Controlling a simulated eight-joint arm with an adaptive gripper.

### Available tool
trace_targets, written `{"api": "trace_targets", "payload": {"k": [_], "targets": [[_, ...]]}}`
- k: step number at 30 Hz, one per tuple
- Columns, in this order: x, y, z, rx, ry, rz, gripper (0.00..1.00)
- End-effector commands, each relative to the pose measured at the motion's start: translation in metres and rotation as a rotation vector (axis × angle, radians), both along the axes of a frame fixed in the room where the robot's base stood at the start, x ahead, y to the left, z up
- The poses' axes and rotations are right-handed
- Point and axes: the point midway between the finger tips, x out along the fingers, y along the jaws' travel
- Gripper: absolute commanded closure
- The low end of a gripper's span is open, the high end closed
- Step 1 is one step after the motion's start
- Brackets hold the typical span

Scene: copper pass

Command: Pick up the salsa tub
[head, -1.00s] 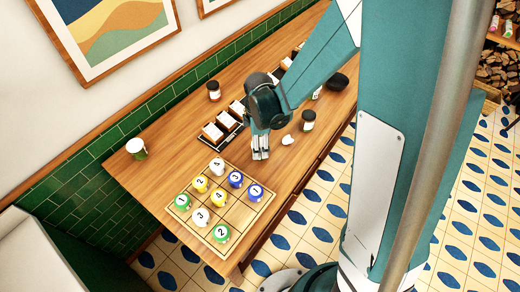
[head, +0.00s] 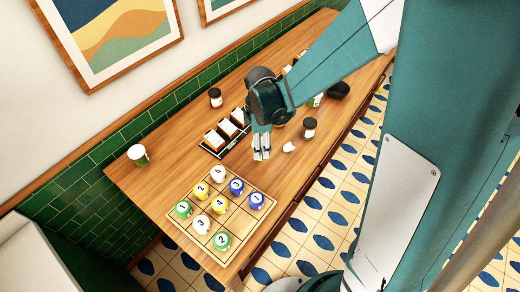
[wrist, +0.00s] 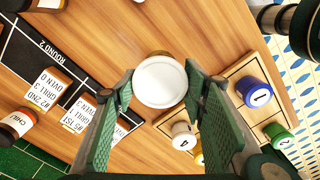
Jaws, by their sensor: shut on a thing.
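A round tub with a plain white top (wrist: 160,82) sits between the two green fingers of my gripper (wrist: 158,92) in the wrist view. The fingers close on its sides near their tips. No label shows on it, so I cannot read whether it is salsa. In the head view my gripper (head: 261,153) points down over the wooden table, just beyond the numbered board. The tub cannot be made out there, and its height above the table cannot be told.
A wooden board (head: 232,228) holds several numbered tubs near the table's near end. A black rack with white cards (head: 228,130) lies left of my gripper. A dark-lidded jar (head: 309,128) and a small white piece (head: 289,147) stand to the right. A cup (head: 138,155) stands far left.

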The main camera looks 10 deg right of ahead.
Motion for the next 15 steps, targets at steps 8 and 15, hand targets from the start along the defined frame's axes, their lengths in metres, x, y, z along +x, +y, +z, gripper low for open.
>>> {"api": "trace_targets", "payload": {"k": [8, 15], "targets": [[0.000, 0.000, 0.033, 0.000, 0.000, 0.000, 0.74], [0.000, 0.000, 0.048, 0.000, 0.000, 0.000, 0.74]]}}
